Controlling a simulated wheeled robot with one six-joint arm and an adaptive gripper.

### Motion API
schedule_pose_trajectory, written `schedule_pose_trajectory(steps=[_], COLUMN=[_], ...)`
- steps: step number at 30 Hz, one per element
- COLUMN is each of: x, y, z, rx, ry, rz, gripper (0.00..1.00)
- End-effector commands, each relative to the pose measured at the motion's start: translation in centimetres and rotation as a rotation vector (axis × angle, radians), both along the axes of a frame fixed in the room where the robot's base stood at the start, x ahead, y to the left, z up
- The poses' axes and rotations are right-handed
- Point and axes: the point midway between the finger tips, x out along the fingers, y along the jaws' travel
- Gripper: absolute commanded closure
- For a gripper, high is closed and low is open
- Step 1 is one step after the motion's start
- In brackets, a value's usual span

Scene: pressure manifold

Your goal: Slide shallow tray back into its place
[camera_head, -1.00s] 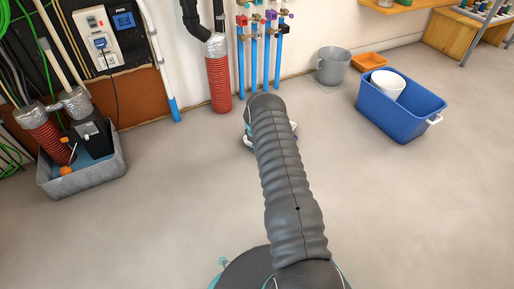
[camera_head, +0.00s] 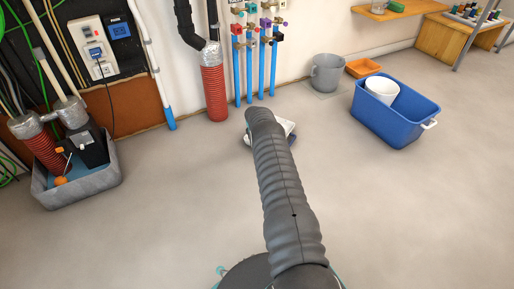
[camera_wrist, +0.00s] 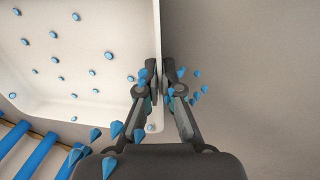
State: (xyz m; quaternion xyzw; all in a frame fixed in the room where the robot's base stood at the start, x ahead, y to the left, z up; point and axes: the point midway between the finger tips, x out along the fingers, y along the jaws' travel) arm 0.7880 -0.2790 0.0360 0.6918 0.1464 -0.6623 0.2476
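A shallow white tray (camera_wrist: 75,45) dotted with small blue round spots fills the upper left of the wrist view. My gripper (camera_wrist: 160,85) has one finger on each side of the tray's right wall and is shut on it. In the head view the white tray (camera_head: 285,126) shows only in part, behind the end of my arm. My gripper is hidden there. Blue cone shapes (camera_wrist: 108,166) appear around the fingers in the wrist view; I cannot tell what they are.
Blue pipes (camera_head: 249,75) with valves run down the wall beyond the tray, beside a red ribbed hose (camera_head: 214,93). A grey bucket (camera_head: 326,73), an orange tray (camera_head: 362,68) and a blue tub (camera_head: 394,117) with a white bucket stand right. A grey bin (camera_head: 78,186) stands left. Open floor lies between.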

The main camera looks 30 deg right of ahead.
Motion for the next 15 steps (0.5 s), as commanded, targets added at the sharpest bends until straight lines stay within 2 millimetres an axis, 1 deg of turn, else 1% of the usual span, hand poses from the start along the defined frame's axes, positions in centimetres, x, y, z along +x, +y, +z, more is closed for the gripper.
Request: schedule_pose_trajectory(steps=[3, 7, 8, 15], x=[-0.02, -0.02, -0.02, -0.05], y=[-0.01, 0.0, 0.0, 0.03], z=[0.0, -0.01, -0.01, -0.05], rx=[0.0, 0.0, 0.0, 0.0], ry=[0.0, 0.0, 0.0, 0.001], rz=[0.0, 0.0, 0.0, 0.0], gripper=[1.0, 0.67, 0.65, 0.65])
